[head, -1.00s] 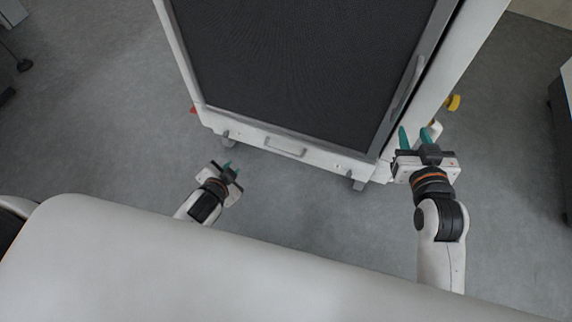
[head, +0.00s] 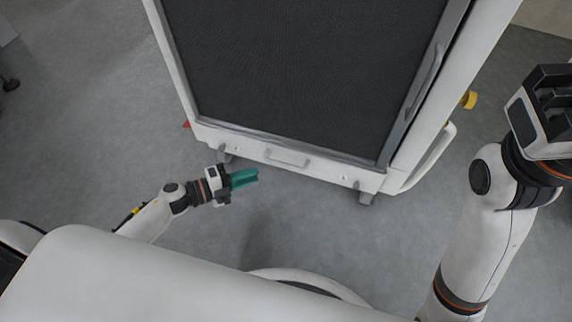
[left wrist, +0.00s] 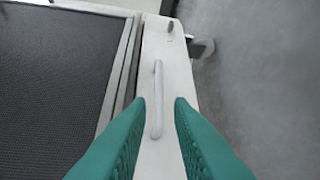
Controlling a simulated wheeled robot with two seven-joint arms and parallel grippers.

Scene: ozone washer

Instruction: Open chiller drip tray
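The chiller drip tray (head: 245,147) is the white front strip along the bottom of the chiller, and it looks shut. Its small bar handle (head: 287,158) is in the middle. My left gripper (head: 257,176) is just in front of the strip, below and left of the handle, with teal fingers pointing right. In the left wrist view, the fingers are apart and the handle (left wrist: 157,100) shows between and beyond their tips; I cannot tell whether they touch it. My right gripper (head: 545,105) is raised at the far right, away from the tray; its fingertips are not clear.
The chiller's dark door panel (head: 310,70) with a long side handle (head: 425,78) stands above the tray. Castors (head: 366,198) are underneath. The grey floor in front is clear.

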